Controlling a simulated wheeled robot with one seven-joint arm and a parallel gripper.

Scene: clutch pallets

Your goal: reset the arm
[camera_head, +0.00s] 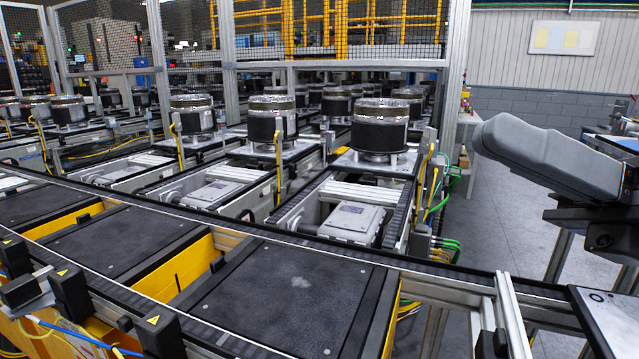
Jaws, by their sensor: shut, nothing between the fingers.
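A grey, rounded arm link, which looks like part of my own arm, reaches in from the right edge above the floor. Dark parts sit below it at the right edge. I cannot make out any gripper fingers in this view. Nothing is seen held or touched by the arm.
Clutches (379,127) stand on pallets along several parallel conveyor lanes. A near conveyor with dark flat plates (290,300) crosses the front. A mesh fence (340,40) stands behind. Grey floor (510,220) lies open at right, beyond a metal frame (512,315).

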